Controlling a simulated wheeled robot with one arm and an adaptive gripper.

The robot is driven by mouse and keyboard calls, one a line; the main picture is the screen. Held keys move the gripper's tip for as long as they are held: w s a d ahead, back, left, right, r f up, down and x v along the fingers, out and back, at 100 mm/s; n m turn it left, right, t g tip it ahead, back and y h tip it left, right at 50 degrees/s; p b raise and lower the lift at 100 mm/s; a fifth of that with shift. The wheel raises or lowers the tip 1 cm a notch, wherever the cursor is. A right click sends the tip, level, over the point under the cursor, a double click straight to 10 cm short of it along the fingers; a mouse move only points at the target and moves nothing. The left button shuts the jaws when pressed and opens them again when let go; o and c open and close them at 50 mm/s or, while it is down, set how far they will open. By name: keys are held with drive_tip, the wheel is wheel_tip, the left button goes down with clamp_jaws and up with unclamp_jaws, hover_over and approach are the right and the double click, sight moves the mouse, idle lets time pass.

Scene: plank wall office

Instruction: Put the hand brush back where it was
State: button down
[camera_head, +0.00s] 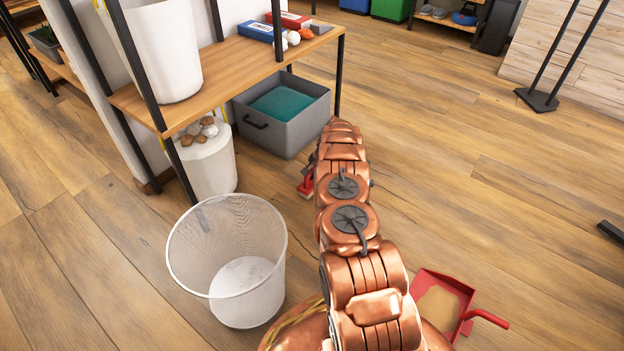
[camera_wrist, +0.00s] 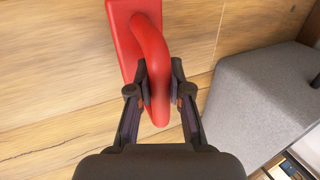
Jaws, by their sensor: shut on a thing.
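The red hand brush (camera_wrist: 125,42) is in the wrist view, with its curved handle between the two dark fingers of my gripper (camera_wrist: 158,88). The fingers are shut on the handle. In the head view a small red part of the brush (camera_head: 306,184) shows left of my arm's far end, low over the floor, while my arm hides the gripper and the rest. I cannot tell whether the brush touches the floor. The red dustpan (camera_head: 462,292), with a tan patch inside, lies on the floor right of my arm, apart from the brush.
A grey bin (camera_head: 290,137) stands under the wooden shelf (camera_head: 240,72) and shows close by in the wrist view (camera_wrist: 255,105). A white mesh basket (camera_head: 228,225) stands left of my arm. The plank floor (camera_head: 470,150) on the right is mostly clear.

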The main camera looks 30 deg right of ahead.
drive_tip(key=shift+w+d, duration=0.2)
drive_tip(key=shift+w, duration=0.05)
drive_tip(key=shift+f, duration=0.25)
wheel_tip(320, 180, down, 3)
drive_tip(key=shift+f+b, duration=0.15)
drive_tip(key=shift+b, duration=1.1)
drive_tip(key=c, duration=1.1)
unclamp_jaws()
